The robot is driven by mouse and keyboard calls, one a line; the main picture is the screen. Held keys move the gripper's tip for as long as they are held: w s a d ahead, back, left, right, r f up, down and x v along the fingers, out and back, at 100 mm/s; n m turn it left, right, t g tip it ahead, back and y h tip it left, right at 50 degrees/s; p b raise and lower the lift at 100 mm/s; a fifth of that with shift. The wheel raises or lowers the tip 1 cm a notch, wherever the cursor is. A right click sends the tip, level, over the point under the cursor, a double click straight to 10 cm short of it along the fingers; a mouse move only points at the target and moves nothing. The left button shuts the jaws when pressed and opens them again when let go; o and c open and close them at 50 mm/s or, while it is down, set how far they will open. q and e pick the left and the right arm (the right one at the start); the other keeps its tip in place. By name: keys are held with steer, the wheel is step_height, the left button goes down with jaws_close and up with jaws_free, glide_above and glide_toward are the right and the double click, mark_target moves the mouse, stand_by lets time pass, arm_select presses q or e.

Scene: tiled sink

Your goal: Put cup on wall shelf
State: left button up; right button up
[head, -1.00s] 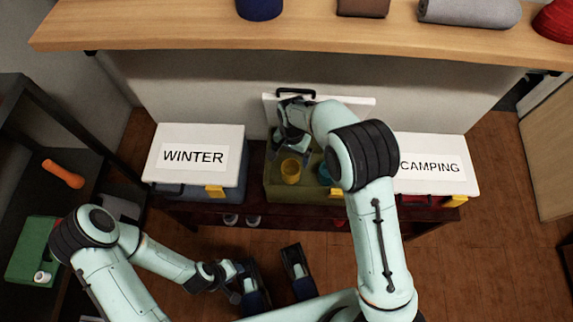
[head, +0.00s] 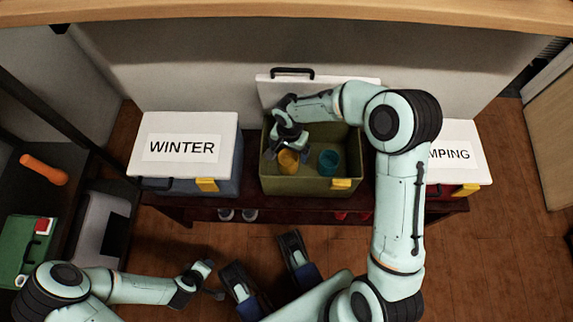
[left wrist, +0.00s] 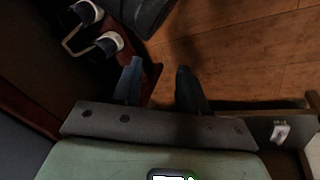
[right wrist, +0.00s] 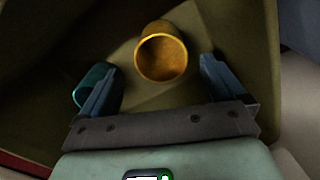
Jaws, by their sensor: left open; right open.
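A yellow cup (head: 289,160) stands in the open olive box (head: 300,186), partly hidden by my right gripper (head: 286,146). In the right wrist view the yellow cup (right wrist: 162,56) shows its open rim, between and just beyond my open, empty fingers (right wrist: 156,66). A teal cup (head: 328,162) stands to its right in the box; in the right wrist view the teal cup (right wrist: 92,84) is partly behind a finger. The wall shelf (head: 300,14) crosses the top of the head view; its upper surface is mostly cut off. My left gripper (left wrist: 158,68) is open and empty over the floor.
A closed box labelled WINTER (head: 186,150) stands left of the olive box, and a CAMPING box (head: 458,152) stands right, partly behind my arm. The olive box's white lid (head: 275,92) is raised at the back. A dark rack (head: 60,165) stands at the left.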

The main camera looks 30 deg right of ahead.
mark_target(289, 160)
step_height(289, 160, down, 8)
steer(key=shift+w+r+b, duration=0.15)
steer(key=shift+r+b, duration=0.1)
steer(key=shift+b, duration=0.8)
steer(key=shift+r, duration=0.1)
steer(key=c, duration=1.1)
arm_select(q)
steer(key=s+f+g, duration=0.2)
steer(key=s+f, duration=0.2)
steer(key=s, duration=0.1)
steer(key=shift+a+f, duration=0.15)
steer(key=shift+a, duration=0.2)
arm_select(e)
steer(key=shift+c, duration=0.2)
steer(key=shift+r, duration=0.1)
